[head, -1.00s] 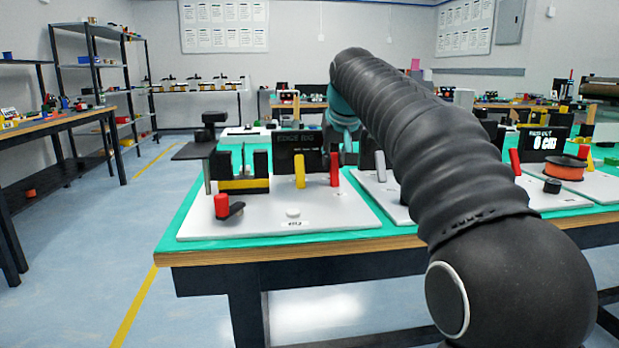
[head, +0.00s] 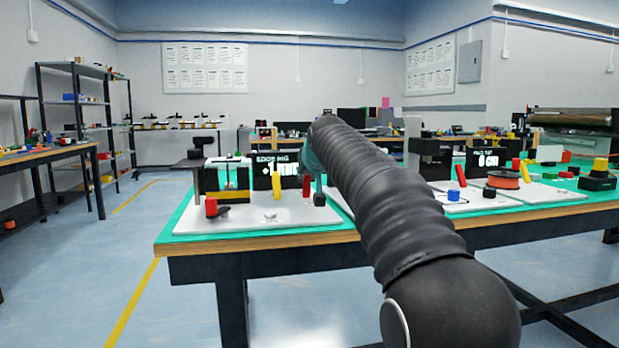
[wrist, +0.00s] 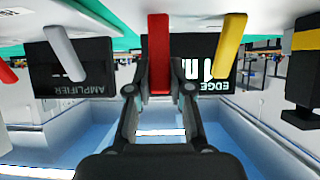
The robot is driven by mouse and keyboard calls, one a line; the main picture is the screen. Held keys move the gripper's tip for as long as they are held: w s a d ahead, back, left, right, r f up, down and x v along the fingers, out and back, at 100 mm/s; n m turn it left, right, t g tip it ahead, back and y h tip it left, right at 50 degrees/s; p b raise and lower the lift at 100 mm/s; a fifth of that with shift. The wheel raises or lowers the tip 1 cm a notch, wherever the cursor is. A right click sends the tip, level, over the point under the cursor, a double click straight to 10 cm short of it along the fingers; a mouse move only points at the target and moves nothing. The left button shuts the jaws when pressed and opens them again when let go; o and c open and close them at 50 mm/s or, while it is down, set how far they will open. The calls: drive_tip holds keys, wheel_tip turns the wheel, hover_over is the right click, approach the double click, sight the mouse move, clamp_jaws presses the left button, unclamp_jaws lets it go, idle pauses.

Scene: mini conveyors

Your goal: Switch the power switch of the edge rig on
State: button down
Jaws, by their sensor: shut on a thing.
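The edge rig is a white board (head: 245,219) at the left end of the green bench. Its black display (head: 263,171) is lit with white characters, and the lit display (wrist: 190,68) also shows upside down in the wrist view. A red lever (wrist: 159,50) stands beside the display, with a yellow lever (wrist: 230,55) on its other side. My gripper (wrist: 158,88) is shut on the red lever, one finger on each side. In the head view the red lever (head: 306,186) shows beside my wrist, while my arm hides most of the gripper.
A black amplifier box (wrist: 70,75) with a grey lever (wrist: 63,50) stands near the gripper. A red knob (head: 211,207) and a yellow-and-black fixture (head: 228,182) stand on the rig's left. More rigs fill the bench to the right. The floor at left is clear.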

drive_tip(key=shift+a+r, duration=0.1)
drive_tip(key=shift+a, duration=0.05)
drive_tip(key=c, duration=1)
unclamp_jaws()
drive_tip(key=shift+c, duration=0.2)
drive_tip(key=shift+d, duration=0.2)
drive_tip(key=v, duration=1.2)
